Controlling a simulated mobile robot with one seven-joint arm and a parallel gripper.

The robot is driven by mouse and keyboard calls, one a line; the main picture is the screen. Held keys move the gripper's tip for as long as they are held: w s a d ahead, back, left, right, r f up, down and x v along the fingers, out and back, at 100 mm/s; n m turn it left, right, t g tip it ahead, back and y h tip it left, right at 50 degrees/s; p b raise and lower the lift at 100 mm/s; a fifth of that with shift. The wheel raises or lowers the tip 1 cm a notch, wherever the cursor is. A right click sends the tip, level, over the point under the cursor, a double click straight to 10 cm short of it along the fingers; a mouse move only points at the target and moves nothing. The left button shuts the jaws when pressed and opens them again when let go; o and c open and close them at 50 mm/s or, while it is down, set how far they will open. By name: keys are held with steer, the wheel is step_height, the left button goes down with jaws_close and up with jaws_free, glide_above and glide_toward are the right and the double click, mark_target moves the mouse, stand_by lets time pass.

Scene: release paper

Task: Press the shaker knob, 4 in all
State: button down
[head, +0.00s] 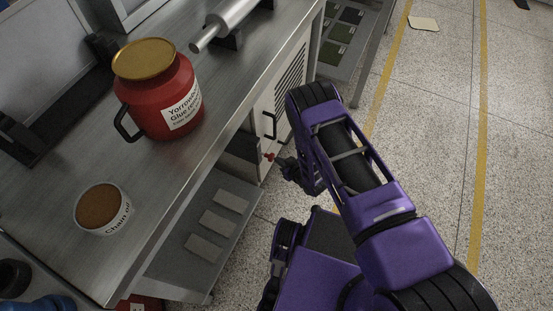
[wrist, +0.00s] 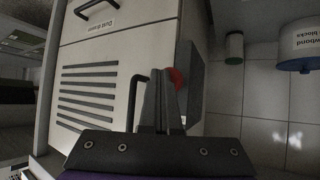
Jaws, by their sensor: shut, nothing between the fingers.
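A small red round knob (head: 269,156) sits on the side of the workbench, below its top. It also shows in the wrist view (wrist: 177,80), partly hidden behind my fingertips. My gripper (head: 283,163) is just to the right of the knob in the head view. In the wrist view my gripper (wrist: 160,75) is shut, its two fingers together and empty, with the tips overlapping the knob's left side. I cannot tell whether the tips touch the knob.
A red jar (head: 160,95) with a gold lid and a round tub (head: 101,207) of brown contents stand on the steel bench. A black handle (wrist: 134,92) and vented cabinet front (wrist: 85,95) are left of my fingers. Speckled floor (head: 430,130) is open at right.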

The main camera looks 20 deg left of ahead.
steer(key=shift+w+a+r, duration=0.1)
steer(key=shift+a, duration=0.65)
stand_by(0.5)
steer(key=shift+d, duration=2)
steer(key=shift+s, duration=0.2)
steer(key=d+p, duration=0.1)
steer(key=d, duration=0.4)
steer(key=shift+s, duration=0.2)
steer(key=shift+d, duration=0.15)
stand_by(1.4)
